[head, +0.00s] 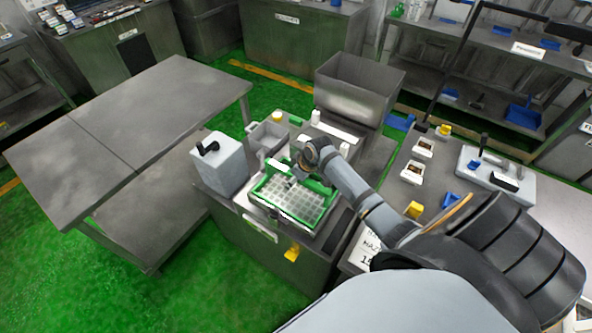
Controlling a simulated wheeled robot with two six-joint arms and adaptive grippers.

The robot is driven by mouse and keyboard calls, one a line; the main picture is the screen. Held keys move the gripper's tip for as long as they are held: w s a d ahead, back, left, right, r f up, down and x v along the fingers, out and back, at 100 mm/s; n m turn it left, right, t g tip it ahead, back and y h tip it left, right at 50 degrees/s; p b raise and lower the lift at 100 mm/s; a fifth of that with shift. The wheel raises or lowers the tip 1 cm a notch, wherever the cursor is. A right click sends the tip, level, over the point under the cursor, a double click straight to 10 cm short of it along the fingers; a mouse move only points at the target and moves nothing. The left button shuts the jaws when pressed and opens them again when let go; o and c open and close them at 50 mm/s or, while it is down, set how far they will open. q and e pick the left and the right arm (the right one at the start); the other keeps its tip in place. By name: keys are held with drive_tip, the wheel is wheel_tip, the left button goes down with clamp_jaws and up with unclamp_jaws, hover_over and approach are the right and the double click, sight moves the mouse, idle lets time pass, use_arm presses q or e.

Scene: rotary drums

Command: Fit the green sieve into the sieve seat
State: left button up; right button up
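The green sieve (301,208) has a green rim around a pale grid. It lies over a light metal frame on top of a grey cabinet (261,244), in the middle of the view. That frame looks like the sieve seat, but the sieve covers most of it, and I cannot tell whether the sieve sits fully down in it. My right arm comes in from the lower right. Its gripper (297,174) is at the far side of the sieve, over the green rim. The fingers are small and partly hidden, so their opening is unclear. My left gripper is not in view.
A grey canister with a black handle (220,165) stands left of the sieve. A small grey bin (267,137) and a large open metal bin (357,88) stand behind. A bench with yellow and blue pieces (475,215) is at right. An empty metal table (150,105) is at left.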

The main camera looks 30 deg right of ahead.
drive_tip(key=v, duration=1.1)
drive_tip(key=shift+s+r, duration=0.2)
drive_tip(key=shift+r, duration=0.15)
